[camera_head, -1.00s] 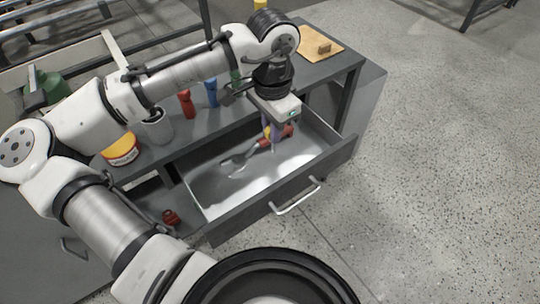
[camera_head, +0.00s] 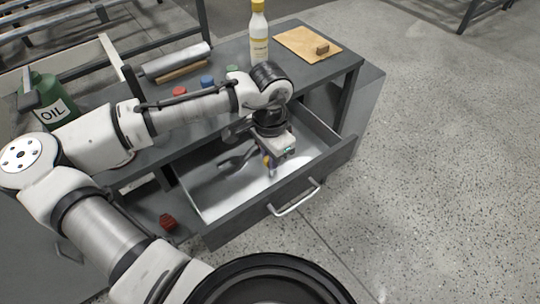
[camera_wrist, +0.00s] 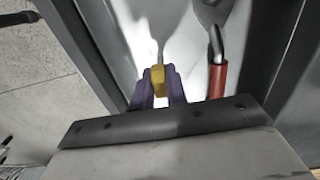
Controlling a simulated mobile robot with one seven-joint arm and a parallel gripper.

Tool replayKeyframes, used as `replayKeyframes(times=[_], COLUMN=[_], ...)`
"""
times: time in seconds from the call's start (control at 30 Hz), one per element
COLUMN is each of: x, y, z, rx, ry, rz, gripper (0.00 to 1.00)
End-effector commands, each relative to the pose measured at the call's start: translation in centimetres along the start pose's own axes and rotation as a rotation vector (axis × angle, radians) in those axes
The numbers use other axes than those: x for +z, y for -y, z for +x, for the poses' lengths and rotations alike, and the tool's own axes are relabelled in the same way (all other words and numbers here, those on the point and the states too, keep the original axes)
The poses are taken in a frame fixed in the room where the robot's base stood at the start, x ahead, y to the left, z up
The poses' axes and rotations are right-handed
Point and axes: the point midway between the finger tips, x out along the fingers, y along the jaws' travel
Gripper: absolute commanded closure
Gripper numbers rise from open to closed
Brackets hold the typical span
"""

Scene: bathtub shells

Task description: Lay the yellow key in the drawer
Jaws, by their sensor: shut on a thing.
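The grey drawer (camera_head: 312,190) is pulled open at the front of the workbench. Only the yellow part between the fingers shows clearly; the rest is hidden or blurred against the bright drawer floor. I cannot tell whether the key touches the floor.
A tool with a red handle (camera_wrist: 217,78) lies in the drawer beside the fingers. On the bench stand a yellow-capped bottle (camera_head: 259,38), an oil can (camera_head: 50,105) and a board (camera_head: 305,44) with a small block. A red object (camera_head: 167,222) sits on the lower shelf.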

Motion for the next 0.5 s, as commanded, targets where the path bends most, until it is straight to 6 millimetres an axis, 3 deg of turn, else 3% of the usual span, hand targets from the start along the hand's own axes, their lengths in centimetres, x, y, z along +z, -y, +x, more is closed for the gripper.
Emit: replayKeyframes(times=[0.1, 0.13, 0.27, 0.5], x=[-0.01, -0.01, 0.0, 0.0], y=[-0.02, 0.0, 0.0, 0.0], z=[0.46, 0.41, 0.37, 0.36], rx=[0.001, 0.0, 0.0, 0.0], ry=[0.0, 0.0, 0.0, 0.0], rz=[0.0, 0.0, 0.0, 0.0], gripper=[1.0, 0.83, 0.66, 0.64])
